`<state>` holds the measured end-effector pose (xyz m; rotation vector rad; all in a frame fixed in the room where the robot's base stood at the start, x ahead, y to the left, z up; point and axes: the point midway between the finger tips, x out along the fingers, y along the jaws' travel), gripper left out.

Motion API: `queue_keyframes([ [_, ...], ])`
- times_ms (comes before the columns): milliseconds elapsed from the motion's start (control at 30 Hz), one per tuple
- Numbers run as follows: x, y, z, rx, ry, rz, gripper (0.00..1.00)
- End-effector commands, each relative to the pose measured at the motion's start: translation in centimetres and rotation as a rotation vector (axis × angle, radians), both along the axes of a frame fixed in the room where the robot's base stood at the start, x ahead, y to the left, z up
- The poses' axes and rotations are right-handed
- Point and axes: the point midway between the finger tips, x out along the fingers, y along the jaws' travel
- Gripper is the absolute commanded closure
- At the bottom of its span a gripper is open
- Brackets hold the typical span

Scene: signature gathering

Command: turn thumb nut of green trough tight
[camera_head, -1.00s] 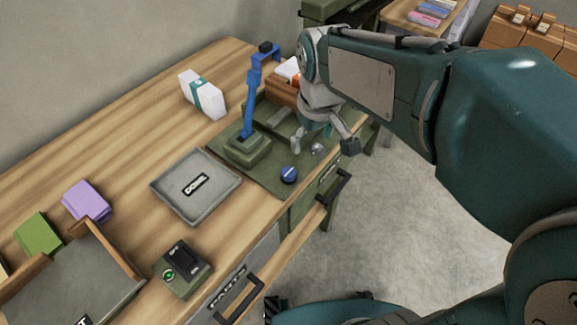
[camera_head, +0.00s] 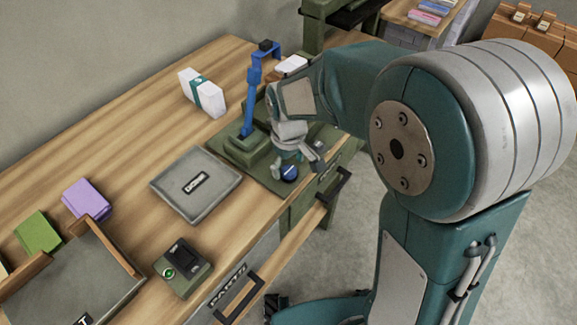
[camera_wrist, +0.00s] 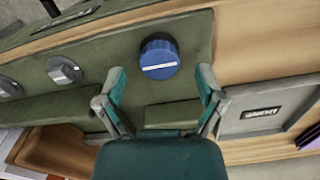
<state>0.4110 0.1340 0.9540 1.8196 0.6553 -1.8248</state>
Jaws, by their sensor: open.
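The green trough (camera_head: 263,181) is a flat green fixture on the bench, also seen in the wrist view (camera_wrist: 110,38). A round blue knob with a white line on top (camera_wrist: 159,58) stands on it; it shows under my gripper in the head view (camera_head: 289,173). Two grey knobs sit to its left in the wrist view, one (camera_wrist: 64,70) nearer and one (camera_wrist: 9,87) at the edge. Which knob is the thumb nut I cannot tell. My gripper (camera_wrist: 162,78) is open and empty, with its fingertips to either side of the blue knob, apart from it.
A blue lever (camera_head: 251,95) rises from a green block behind the gripper. A grey tray (camera_head: 197,184) lies to the left. A white banded stack (camera_head: 202,92) and a small green device (camera_head: 182,268) stand on the bench. A drawer handle (camera_head: 338,184) juts from the front.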

Motion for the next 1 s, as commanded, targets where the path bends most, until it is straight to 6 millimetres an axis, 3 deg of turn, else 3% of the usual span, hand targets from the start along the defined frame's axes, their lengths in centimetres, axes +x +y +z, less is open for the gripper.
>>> queue_keyframes([
  [133,0.00,-0.01,-1.02,0.001,-0.001,0.000,0.12],
  [400,0.02,-0.01,-1.15,0.001,-0.002,0.000,0.12],
  [500,0.02,-0.01,-1.14,0.001,-0.002,0.000,0.57],
  [600,0.00,-0.01,-1.14,0.001,-0.002,0.000,0.94],
  [1000,-0.05,-0.02,-1.21,-0.001,0.001,-0.039,0.94],
])
